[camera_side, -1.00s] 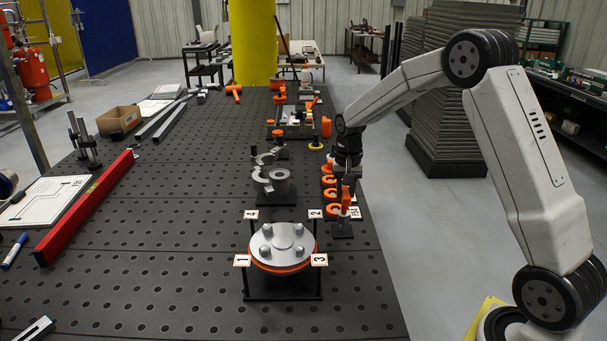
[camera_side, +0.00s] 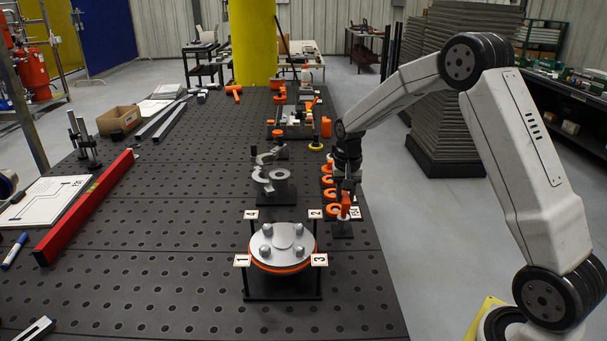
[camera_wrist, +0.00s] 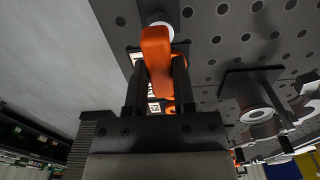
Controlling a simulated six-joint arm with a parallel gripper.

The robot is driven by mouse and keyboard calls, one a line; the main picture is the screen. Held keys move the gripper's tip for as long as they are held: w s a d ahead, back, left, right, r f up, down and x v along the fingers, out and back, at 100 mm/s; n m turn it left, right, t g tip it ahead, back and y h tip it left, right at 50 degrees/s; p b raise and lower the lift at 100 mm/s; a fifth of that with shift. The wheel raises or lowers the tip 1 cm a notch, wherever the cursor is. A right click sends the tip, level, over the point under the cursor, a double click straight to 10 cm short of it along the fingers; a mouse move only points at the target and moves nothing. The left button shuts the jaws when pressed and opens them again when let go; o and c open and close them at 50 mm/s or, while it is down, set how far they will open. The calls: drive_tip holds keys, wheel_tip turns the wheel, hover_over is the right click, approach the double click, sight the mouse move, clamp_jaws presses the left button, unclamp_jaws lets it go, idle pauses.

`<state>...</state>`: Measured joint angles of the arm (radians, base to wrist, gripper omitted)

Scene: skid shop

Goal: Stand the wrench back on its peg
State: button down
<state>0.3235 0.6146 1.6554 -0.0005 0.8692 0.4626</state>
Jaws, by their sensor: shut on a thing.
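The orange wrench (camera_side: 346,203) is in my gripper (camera_side: 347,188) at the right edge of the black table. In the wrist view the wrench (camera_wrist: 157,55) shows between the two dark fingers of my gripper (camera_wrist: 158,85), which are shut on it. Below the wrench in the side view is a small dark base (camera_side: 342,230) at the table edge. The peg itself is hard to make out, and I cannot tell whether the wrench touches it. A pale round end (camera_wrist: 160,27) shows just beyond the wrench in the wrist view.
Several orange rings (camera_side: 329,181) stand close behind and left of my gripper. A round silver flange (camera_side: 283,246) with numbered tags is in front and to the left. A grey clamp-like fixture (camera_side: 272,182) is to the left.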

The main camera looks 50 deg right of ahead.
drive_tip(key=shift+f, duration=0.75)
idle(0.4)
drive_tip(key=shift+c, duration=0.6)
unclamp_jaws()
drive_tip(key=shift+r, duration=0.15)
drive_tip(key=shift+r, duration=1.35)
drive_tip(key=shift+r, duration=0.1)
drive_tip(key=shift+r, duration=1.9)
